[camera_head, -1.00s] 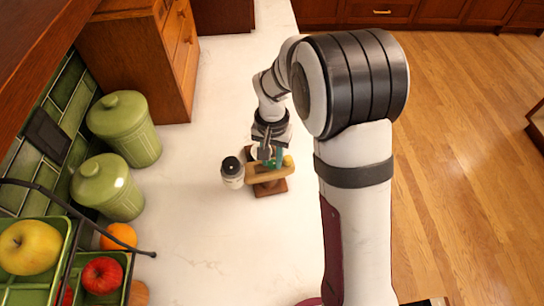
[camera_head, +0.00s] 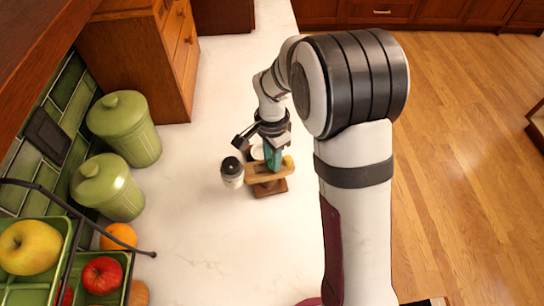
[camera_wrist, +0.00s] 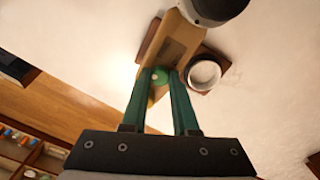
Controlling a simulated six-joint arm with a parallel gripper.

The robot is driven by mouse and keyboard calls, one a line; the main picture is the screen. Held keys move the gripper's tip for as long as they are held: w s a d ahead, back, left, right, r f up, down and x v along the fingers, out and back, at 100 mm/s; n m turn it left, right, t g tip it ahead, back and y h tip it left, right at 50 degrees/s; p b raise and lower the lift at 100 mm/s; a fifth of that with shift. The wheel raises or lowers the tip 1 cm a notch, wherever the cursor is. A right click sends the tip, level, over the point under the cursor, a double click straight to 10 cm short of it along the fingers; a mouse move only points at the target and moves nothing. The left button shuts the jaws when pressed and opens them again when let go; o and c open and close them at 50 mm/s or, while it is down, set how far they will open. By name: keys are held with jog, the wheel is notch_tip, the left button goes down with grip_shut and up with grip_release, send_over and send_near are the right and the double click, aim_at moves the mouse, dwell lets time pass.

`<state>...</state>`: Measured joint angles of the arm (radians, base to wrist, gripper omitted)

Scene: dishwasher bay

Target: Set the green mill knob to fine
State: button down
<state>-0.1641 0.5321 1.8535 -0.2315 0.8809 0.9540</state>
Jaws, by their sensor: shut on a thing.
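The mill is a wooden piece on a darker reddish-brown square base (camera_head: 270,187), standing on the white counter. Its light wooden top bar (camera_head: 256,174) also shows in the wrist view (camera_wrist: 176,45). The green knob (camera_wrist: 160,74) sits on this bar between my green fingertips. My gripper (camera_head: 273,168) comes down on the mill from behind and is shut on the knob; its fingertips also show in the wrist view (camera_wrist: 166,78). In the head view the fingers hide the knob. I cannot read any fine or coarse mark.
A white shaker with a black lid (camera_head: 232,172) stands close left of the mill. A white round cup (camera_wrist: 204,73) is beside the bar. A yellow round piece (camera_head: 289,161) shows at its right end. Green canisters (camera_head: 124,128) stand at left; the front counter is clear.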

dwell(0.5)
jog(key=c, duration=0.7)
grip_release()
notch_tip(320, 180, up, 16)
jog(key=shift+f, duration=0.1)
jog(key=s+d+f+n, duration=0.1)
jog(key=s+n, duration=0.1)
jog(key=s, duration=0.6)
jog(key=s+d+f+n+y, duration=0.1)
jog(key=s+n, duration=0.1)
jog(key=s, duration=0.7)
jog(key=s+d+f+n, duration=0.1)
jog(key=s+n, duration=0.1)
jog(key=s, duration=0.7)
jog(key=shift+f+y, duration=0.25)
jog(key=shift+y, duration=0.15)
